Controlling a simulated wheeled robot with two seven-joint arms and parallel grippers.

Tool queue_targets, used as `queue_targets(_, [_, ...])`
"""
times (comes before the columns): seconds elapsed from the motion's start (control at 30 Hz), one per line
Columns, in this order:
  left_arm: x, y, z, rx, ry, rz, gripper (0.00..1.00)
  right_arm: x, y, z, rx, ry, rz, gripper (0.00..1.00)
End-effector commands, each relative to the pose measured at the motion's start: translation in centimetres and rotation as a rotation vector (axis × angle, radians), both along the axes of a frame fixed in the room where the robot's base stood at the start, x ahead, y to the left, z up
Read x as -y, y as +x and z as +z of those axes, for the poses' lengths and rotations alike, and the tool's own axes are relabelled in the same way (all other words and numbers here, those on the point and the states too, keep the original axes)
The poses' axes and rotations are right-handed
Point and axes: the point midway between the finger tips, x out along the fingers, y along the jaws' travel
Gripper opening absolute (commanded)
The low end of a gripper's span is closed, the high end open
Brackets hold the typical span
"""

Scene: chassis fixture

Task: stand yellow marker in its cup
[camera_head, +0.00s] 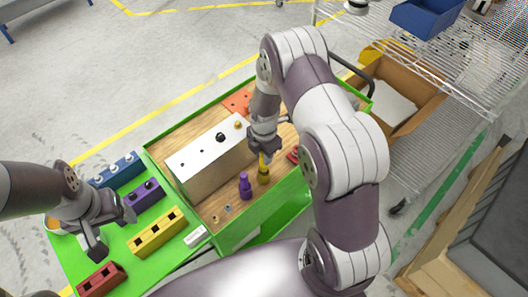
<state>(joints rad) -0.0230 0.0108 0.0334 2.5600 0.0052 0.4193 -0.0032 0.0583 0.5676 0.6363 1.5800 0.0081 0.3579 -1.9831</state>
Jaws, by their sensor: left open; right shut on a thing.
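The yellow marker (262,158) is upright below my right gripper (264,149), which is shut on its upper part. A darker gold cup-like piece (263,178) is directly under the marker on the wooden top. I cannot tell whether the marker's lower end is inside it or just above it. A similar purple piece (245,186) stands close by on the left. My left gripper (112,230) is open and empty over the green surface at the left, away from the marker.
A white box (205,162) with small knobs and holes stands left of the marker. Purple (143,196), yellow (157,233), blue (118,170) and red (101,278) blocks lie on the green surface (163,261). A red part (292,154) lies right of the marker.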

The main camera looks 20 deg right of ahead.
Motion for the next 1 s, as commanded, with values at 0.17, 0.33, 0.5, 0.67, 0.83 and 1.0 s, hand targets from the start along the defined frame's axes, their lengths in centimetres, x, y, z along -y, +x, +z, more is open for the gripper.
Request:
queue_targets(0.17, [0.0, 0.0, -1.2, 0.000, 0.000, 0.000, 0.75, 0.0, 0.0, -1.5, 0.000, 0.000, 0.000, 0.00])
queue_targets(0.33, [0.0, 0.0, -2.0, 0.000, 0.000, 0.000, 0.75, 0.0, 0.0, -2.7, 0.001, 0.000, 0.000, 0.00])
queue_targets(0.5, [0.0, 0.0, -2.8, 0.000, 0.000, 0.000, 0.75, 0.0, 0.0, -3.7, 0.000, 0.000, 0.000, 0.00])
queue_targets(0.67, [0.0, 0.0, -2.7, 0.000, 0.000, 0.000, 0.75, 0.0, 0.0, -3.7, 0.000, 0.000, 0.000, 0.00])
queue_targets(0.83, [0.0, 0.0, -2.6, 0.000, 0.000, 0.000, 0.75, 0.0, 0.0, -3.6, 0.000, 0.000, 0.000, 0.55])
queue_targets(1.0, [0.0, 0.0, -2.7, 0.000, 0.000, 0.000, 0.75, 0.0, 0.0, -3.6, 0.000, 0.000, 0.000, 0.55])
